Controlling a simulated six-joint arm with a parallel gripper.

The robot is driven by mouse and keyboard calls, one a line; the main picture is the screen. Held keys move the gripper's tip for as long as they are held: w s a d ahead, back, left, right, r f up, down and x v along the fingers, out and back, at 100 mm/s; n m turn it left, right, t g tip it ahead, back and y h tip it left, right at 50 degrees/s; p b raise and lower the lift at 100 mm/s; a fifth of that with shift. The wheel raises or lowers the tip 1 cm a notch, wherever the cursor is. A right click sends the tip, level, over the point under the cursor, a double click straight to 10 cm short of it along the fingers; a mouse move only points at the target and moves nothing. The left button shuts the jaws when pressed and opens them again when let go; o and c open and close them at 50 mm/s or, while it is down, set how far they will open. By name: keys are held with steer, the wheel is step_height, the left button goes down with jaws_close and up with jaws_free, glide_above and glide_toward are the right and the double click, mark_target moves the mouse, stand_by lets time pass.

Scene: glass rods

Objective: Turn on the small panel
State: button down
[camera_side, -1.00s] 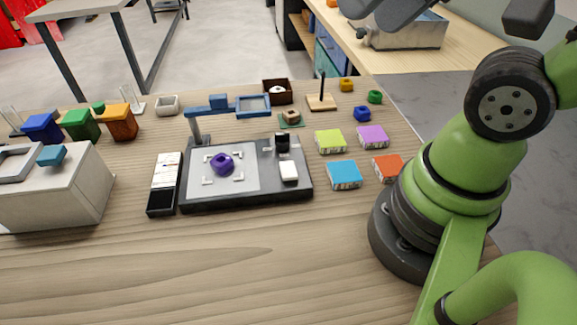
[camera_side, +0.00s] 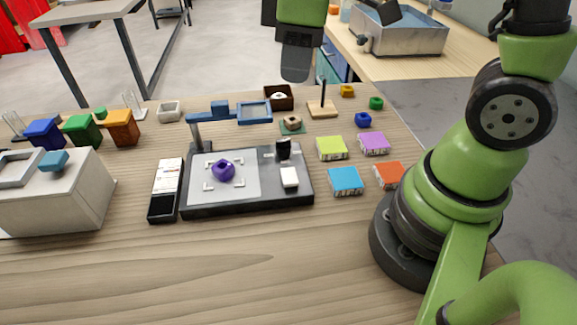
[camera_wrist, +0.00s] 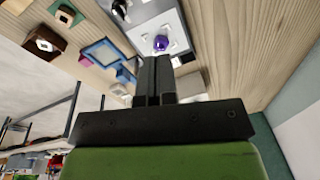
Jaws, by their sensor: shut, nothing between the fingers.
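A dark flat base (camera_side: 245,205) on the table carries a light grey square panel (camera_side: 240,188) with corner marks. A purple ring-like piece (camera_side: 223,169) lies on the panel and also shows in the wrist view (camera_wrist: 161,42). A white rocker-like block (camera_side: 289,177) and a black knob (camera_side: 283,148) sit on the base's right side. I cannot tell which part switches the panel. My gripper (camera_side: 295,77) is high above the table's back, apart from the base. Its two dark fingers (camera_wrist: 155,60) are together and empty in the wrist view.
A blue frame on an arm (camera_side: 254,112) stands over the base's back edge. A black-and-white strip (camera_side: 165,190) lies left of it. Coloured blocks (camera_side: 345,181) lie to the right. A brown box (camera_side: 278,97) and a peg stand (camera_side: 322,108) are behind. The front table is clear.

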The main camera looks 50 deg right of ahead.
mark_target(288, 175)
steer(key=shift+w+f+n+g, duration=0.3)
steer(key=shift+f+n, duration=0.15)
steer(key=shift+f, duration=0.3)
steer(key=shift+w+f+n+g, duration=0.3)
steer(key=shift+f+n, duration=0.2)
steer(key=shift+f, duration=0.25)
steer(key=shift+w+f+n+g, duration=0.25)
steer(key=shift+f+n, duration=0.2)
steer(key=shift+f, duration=0.3)
steer(key=f, duration=0.4)
steer(key=s+a+f, duration=0.1)
steer(key=f, duration=0.8)
steer(key=shift+s+a+f, duration=0.3)
steer(key=shift+f, duration=0.1)
steer(key=shift+s+a+f, duration=0.1)
steer(key=shift+f, duration=0.1)
steer(key=shift+w+d+r, duration=0.2)
steer(key=shift+w+d, duration=0.4)
steer(key=shift+r, duration=0.15)
